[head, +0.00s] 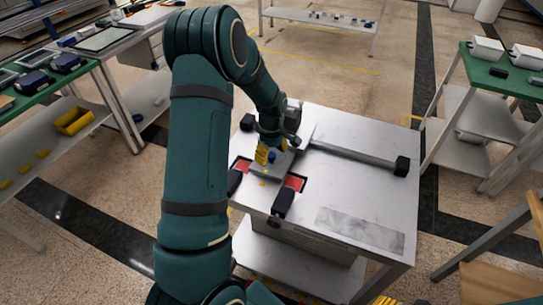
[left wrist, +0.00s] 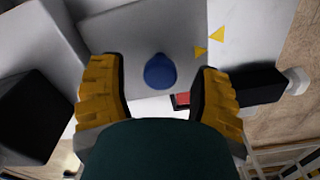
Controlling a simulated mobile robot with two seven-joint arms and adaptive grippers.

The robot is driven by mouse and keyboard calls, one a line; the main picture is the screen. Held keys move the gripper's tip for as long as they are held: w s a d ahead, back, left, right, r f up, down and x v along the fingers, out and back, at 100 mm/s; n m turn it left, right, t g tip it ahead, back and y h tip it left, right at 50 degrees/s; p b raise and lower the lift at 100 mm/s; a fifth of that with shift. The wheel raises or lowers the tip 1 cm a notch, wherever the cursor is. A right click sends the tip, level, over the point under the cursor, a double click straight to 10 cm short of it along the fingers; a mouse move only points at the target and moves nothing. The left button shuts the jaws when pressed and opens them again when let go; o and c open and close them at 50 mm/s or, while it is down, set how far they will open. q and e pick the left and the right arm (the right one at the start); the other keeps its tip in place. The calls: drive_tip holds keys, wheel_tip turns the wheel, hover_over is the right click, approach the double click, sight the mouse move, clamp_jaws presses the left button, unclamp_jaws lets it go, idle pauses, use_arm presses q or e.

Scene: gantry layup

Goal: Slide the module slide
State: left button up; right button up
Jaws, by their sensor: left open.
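The module slide (head: 266,171) is a grey plate on the white-grey bench, with a blue knob (head: 272,157) standing on it. My left gripper (head: 267,154) is over the plate, right at the knob. In the left wrist view the knob (left wrist: 160,72) is between the two yellow fingers of the left gripper (left wrist: 156,70), with a gap on each side. These fingers are open. Red pads (head: 295,182) show beside the plate. Yellow ridged fingertips (head: 383,300), probably my right gripper, show at the bottom edge, mostly cut off.
A long grey rail (head: 355,157) runs right from the slide to a black block (head: 402,166). Another black block (head: 283,202) stands at the bench's front edge. A green-topped table (head: 500,72) stands at right, and shelving (head: 50,110) at left. The bench's right front is clear.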

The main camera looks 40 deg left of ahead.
use_arm(q)
drive_tip(key=shift+f, duration=0.3)
clamp_jaws()
drive_tip(key=w+d+p, duration=0.1)
drive_tip(key=w+d, duration=0.2)
drive_tip(key=d, duration=0.6)
drive_tip(key=w+d+p, duration=0.1)
drive_tip(key=w+d, duration=0.2)
drive_tip(key=d, duration=0.7)
drive_tip(key=w+d+p, duration=0.1)
drive_tip(key=w+d, duration=0.2)
drive_tip(key=d, duration=0.7)
drive_tip(key=shift+c, duration=2.1)
unclamp_jaws()
drive_tip(key=shift+d, duration=0.1)
drive_tip(key=o, duration=0.4)
drive_tip(key=shift+w+d, duration=0.1)
drive_tip(key=shift+r, duration=0.15)
